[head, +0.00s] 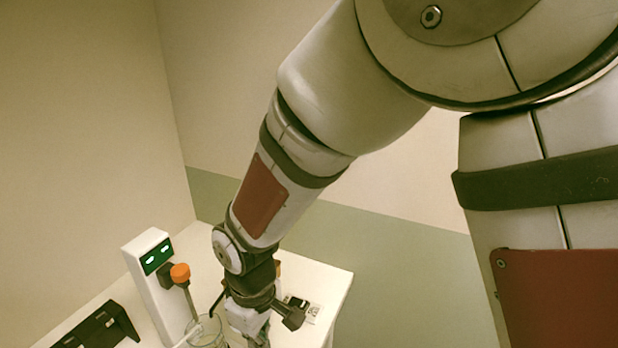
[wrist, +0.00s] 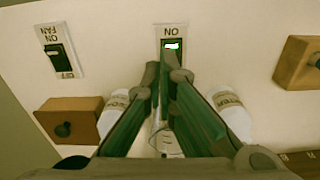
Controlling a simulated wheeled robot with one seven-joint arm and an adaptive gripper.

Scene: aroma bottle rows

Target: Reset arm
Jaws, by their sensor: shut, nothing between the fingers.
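My gripper (wrist: 163,72) is shut and empty in the wrist view. Its two green-sided fingers meet just below a lit switch (wrist: 172,46) marked ON. I cannot tell whether the tips touch the switch. In the head view my arm reaches down over the white table (head: 335,285), with the gripper (head: 256,335) at the bottom edge and its fingertips not clearly seen.
A fan switch (wrist: 57,55) is at upper left. Wooden blocks with dark knobs stand left (wrist: 80,115) and right (wrist: 298,62). White bottles (wrist: 112,112) (wrist: 232,113) flank the fingers. A white device (head: 155,285), glass beaker (head: 208,330) and black rack (head: 103,326) stand left.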

